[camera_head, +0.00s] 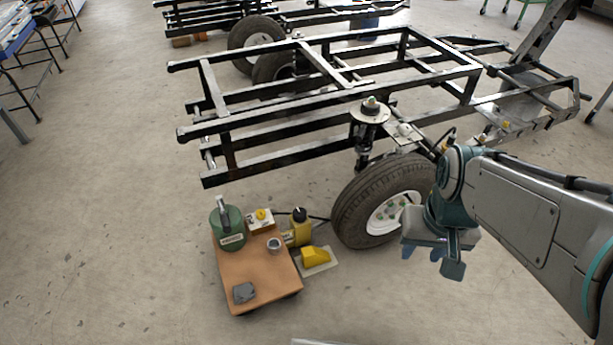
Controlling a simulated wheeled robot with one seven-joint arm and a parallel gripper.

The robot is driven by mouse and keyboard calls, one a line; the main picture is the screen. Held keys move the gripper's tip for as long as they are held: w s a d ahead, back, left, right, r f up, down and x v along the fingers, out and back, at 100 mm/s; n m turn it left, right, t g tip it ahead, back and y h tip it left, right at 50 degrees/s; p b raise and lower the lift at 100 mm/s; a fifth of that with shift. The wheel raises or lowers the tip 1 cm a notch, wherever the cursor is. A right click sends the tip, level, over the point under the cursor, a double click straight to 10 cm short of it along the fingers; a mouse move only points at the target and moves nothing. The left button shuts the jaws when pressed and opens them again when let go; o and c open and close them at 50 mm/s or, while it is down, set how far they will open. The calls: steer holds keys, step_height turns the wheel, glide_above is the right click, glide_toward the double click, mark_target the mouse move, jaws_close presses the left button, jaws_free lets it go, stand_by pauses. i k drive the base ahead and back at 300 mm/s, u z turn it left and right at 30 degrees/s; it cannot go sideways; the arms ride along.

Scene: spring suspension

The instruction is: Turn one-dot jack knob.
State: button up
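A yellow jack (298,231) with a black knob (299,214) on top stands at the right edge of a low brown cart. A yellow knob (262,214) sits on a small white box (260,225) on the cart. No dots can be made out on either knob, so I cannot tell which carries one dot. My gripper (424,252) hangs in front of the wheel at the right, pointing down. It is well to the right of both knobs and touches neither. Its finger opening is not clear from this angle.
The brown cart (258,272) also bears a green canister (228,235), a metal cup (274,245) and a grey block (244,293). A black frame (330,75) with a tyre (365,205) stands behind. The floor at the left is clear.

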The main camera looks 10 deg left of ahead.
mark_target(300, 213)
steer(key=u, duration=0.15)
steer(key=k, duration=0.2)
steer(key=z, duration=0.75)
steer(key=i, duration=0.65)
steer(key=u, duration=1.7)
steer(key=i, duration=0.5)
steer(key=z, duration=0.05)
